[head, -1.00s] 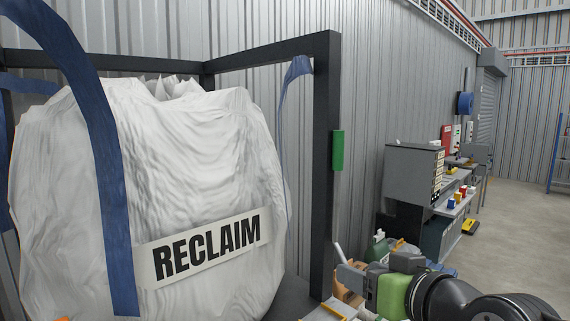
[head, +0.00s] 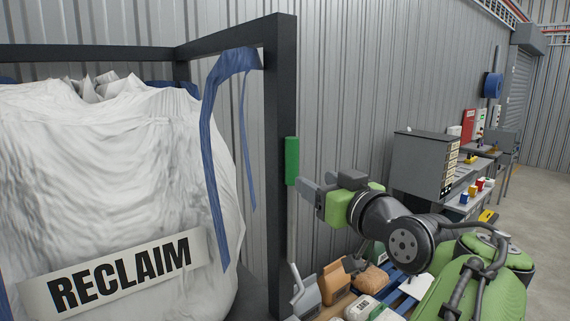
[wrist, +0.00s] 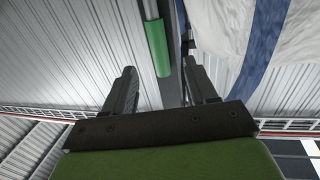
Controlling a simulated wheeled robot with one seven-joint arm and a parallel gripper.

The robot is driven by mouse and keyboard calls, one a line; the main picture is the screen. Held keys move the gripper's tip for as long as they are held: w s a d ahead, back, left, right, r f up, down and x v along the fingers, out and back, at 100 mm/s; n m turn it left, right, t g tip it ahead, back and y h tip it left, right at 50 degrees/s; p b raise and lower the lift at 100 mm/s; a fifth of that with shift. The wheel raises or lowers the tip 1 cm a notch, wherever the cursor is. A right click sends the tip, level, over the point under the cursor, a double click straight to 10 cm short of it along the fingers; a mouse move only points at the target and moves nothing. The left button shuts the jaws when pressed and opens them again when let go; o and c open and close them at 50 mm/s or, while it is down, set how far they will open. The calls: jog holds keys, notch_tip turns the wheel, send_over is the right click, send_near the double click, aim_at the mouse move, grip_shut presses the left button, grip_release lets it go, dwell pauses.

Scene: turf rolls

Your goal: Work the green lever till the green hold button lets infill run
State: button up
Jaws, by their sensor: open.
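An upright green bar (head: 292,160), which looks like the lever's grip, is on the outer side of the dark frame post (head: 280,215) in the head view. In the wrist view the green bar (wrist: 157,45) shows beyond the fingertips, upper centre. My gripper (head: 312,186) is open and empty, just right of and slightly below the bar's lower end in the head view. In the wrist view the two fingers of my gripper (wrist: 160,70) are spread apart, with no contact visible. I cannot make out a green hold button in either view.
A white RECLAIM bag (head: 110,190) with blue straps fills the frame at left. A corrugated wall (head: 350,90) stands behind. Sacks (head: 335,282) and a grey scoop (head: 304,290) lie below my arm. A grey cabinet (head: 420,165) and bench stand at right.

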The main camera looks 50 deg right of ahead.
aim_at(295, 168)
jog(key=p+x, duration=0.2)
jog(key=x, duration=0.6)
jog(key=shift+w+d+r+p, duration=0.15)
jog(key=shift+w+d+p, duration=0.05)
jog(key=shift+w+p, duration=0.15)
jog(key=shift+w+d, duration=0.2)
jog(key=shift+a, duration=0.1)
jog(key=c, duration=0.4)
grip_shut()
